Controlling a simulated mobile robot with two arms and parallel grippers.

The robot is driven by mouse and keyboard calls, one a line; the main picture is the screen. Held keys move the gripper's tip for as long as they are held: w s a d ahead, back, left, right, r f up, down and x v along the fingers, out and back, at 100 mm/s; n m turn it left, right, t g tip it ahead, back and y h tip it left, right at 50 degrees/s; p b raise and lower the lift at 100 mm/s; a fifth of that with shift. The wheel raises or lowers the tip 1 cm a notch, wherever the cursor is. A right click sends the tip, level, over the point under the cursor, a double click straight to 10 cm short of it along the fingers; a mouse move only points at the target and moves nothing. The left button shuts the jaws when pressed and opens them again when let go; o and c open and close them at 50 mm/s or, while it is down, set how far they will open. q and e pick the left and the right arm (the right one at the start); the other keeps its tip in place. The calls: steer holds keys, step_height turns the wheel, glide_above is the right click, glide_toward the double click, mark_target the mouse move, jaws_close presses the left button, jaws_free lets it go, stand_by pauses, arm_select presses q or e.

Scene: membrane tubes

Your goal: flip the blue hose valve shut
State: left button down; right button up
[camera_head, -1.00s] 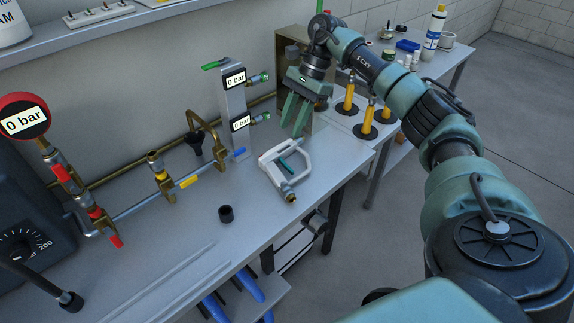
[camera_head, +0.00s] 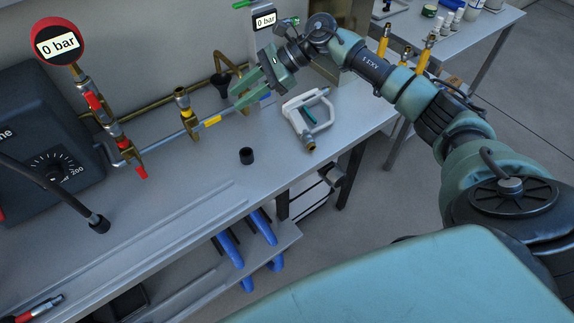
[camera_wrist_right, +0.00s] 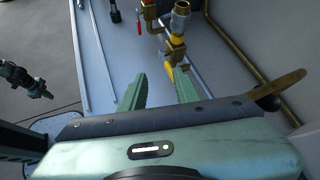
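A small blue handle (camera_head: 266,98) shows on the bench near the back wall, at the right end of the pipe run, partly hidden behind my right gripper. My right gripper (camera_head: 235,99) is over the pipe, just left of the blue handle, with its fingers apart and nothing between them. In the right wrist view its two fingers (camera_wrist_right: 158,88) are spread, with a yellow-handled brass valve (camera_wrist_right: 172,56) beyond them. The blue handle cannot be made out there. A dark green arm end, seemingly my left gripper (camera_wrist_right: 38,90), is small at that view's left edge; its fingers are unclear.
A white clamp-like frame (camera_head: 290,109) lies right of the gripper. A black cap (camera_head: 246,156) stands on the bench. A round red gauge (camera_head: 57,42) reads 0 bar, above red-handled valves (camera_head: 140,171). The front of the bench is mostly clear.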

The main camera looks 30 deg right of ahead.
steer(key=a+r+m+t+y, duration=0.5)
steer(key=a+m+t, duration=0.2)
steer(key=a+m, duration=0.45)
steer(key=s+d+f+m+h, duration=0.3)
steer(key=s+f+m+h, duration=0.1)
steer(key=m, duration=0.6)
steer(key=s+d+f+m+t+h, duration=0.1)
steer(key=s+d+f+m+h, duration=0.3)
steer(key=m, duration=0.7)
steer(key=s+d+f+m+h, duration=0.3)
steer(key=f+m+h, duration=0.4)
steer(key=m, duration=0.4)
steer(key=shift+s+d+f+t+h, duration=0.2)
steer(key=shift+s+f+t+h, duration=0.15)
steer(key=shift+s+h, duration=0.4)
steer(key=s+f+m+g, duration=0.3)
steer(key=s+f+g, duration=0.1)
steer(key=s, duration=0.4)
steer(key=shift+s+f+m, duration=0.35)
steer(key=shift+f, duration=0.3)
steer(key=shift+d, duration=0.1)
